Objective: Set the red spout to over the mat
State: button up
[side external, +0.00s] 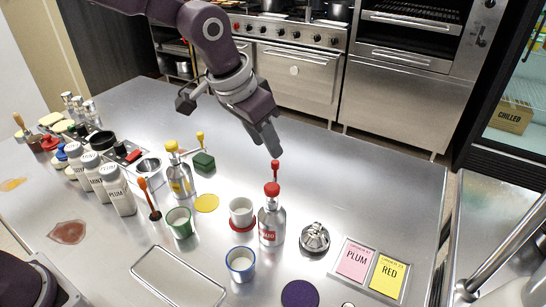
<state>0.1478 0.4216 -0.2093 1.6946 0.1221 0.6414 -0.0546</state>
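A steel pump bottle (271,226) with a red label stands upright at the middle of the counter. Its red spout (272,189) has a thin arm that reaches toward the back of the counter and ends in a red knob (275,163). My gripper (274,152) points down just above this knob; I cannot tell whether it touches. Its fingers look close together, but their gap is hidden. Several round mats lie flat: yellow (206,203) left of the bottle, red (243,226) under a white cup (241,211), and purple (300,294) at the front.
A yellow-topped pump bottle (180,178) stands left, its arm over a green block (203,161). A green cup (180,222), a blue-rimmed cup (240,264), a steel juicer-like piece (314,239) and a tray (178,279) are near. PLUM and RED cards (372,265) lie right. The back right is clear.

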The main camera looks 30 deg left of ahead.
aim_at(276, 162)
jog(key=x, duration=0.6)
grip_shut()
dwell(1.2)
